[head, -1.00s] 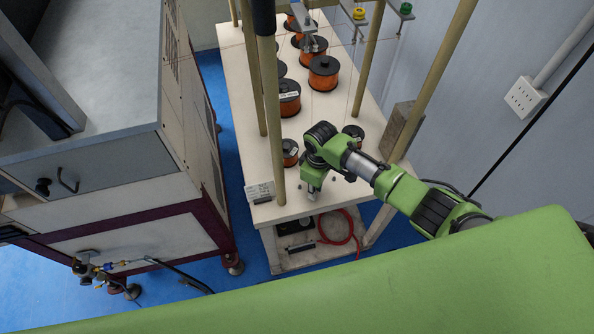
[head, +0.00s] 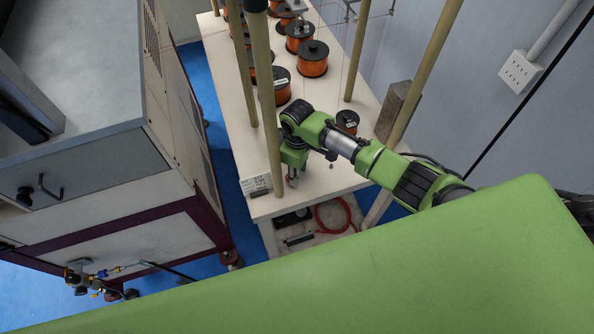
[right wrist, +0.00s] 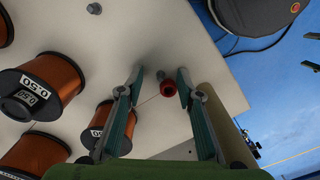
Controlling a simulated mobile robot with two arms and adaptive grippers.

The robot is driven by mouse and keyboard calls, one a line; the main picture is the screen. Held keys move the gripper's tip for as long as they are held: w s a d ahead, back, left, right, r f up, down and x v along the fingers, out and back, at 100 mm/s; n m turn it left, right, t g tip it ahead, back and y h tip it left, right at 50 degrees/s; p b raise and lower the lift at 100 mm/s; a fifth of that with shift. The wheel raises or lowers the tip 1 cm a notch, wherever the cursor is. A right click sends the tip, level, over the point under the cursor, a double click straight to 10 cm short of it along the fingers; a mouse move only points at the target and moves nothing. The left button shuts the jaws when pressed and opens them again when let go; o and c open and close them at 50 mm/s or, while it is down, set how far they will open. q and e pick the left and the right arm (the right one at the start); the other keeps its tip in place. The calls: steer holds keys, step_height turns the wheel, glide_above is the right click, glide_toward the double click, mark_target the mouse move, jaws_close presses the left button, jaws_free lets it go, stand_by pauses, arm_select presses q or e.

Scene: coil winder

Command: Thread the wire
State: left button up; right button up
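My right gripper (head: 292,181) hangs over the near end of the white spool table (head: 240,138). In the right wrist view it is open (right wrist: 160,76), with its two fingers apart. A small red round part with a dark centre (right wrist: 167,89) shows between the fingers; I cannot tell whether it is held, and no finger visibly touches it. Spools of copper-coloured wire (head: 312,60) stand on the table, and labelled ones show in the wrist view (right wrist: 47,80). Thin wires rise near the posts at the back.
Tan posts (head: 267,110) stand up from the table close to my right arm. A grey cabinet (head: 85,170) stands at the left across a strip of blue floor. A red hose (head: 333,217) lies on the lower shelf. A wall bounds the right side.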

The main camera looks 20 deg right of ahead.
steer(key=shift+w+a, duration=0.1)
steer(key=shift+a, duration=0.15)
steer(key=shift+w+f+b, duration=0.1)
steer(key=shift+f+b, duration=0.2)
steer(key=shift+b, duration=0.15)
steer(key=r, duration=0.2)
steer(key=r+b, duration=0.1)
steer(key=r, duration=0.1)
steer(key=r+b, duration=0.1)
steer(key=shift+w+d+r, duration=0.2)
steer(key=shift+d+r, duration=0.1)
steer(key=shift+r, duration=0.1)
arm_select(q)
steer(key=shift+s+a+f+b, duration=0.15)
steer(key=shift+s+f+b, duration=0.1)
steer(key=shift+f, duration=0.75)
steer(key=shift+s+a+f+b, duration=0.1)
steer(key=shift+s+f+b, duration=0.1)
steer(key=shift+f, duration=0.8)
arm_select(e)
step_height(320, 180, up, 8)
steer(key=shift+s+r, duration=0.1)
steer(key=shift+s, duration=0.05)
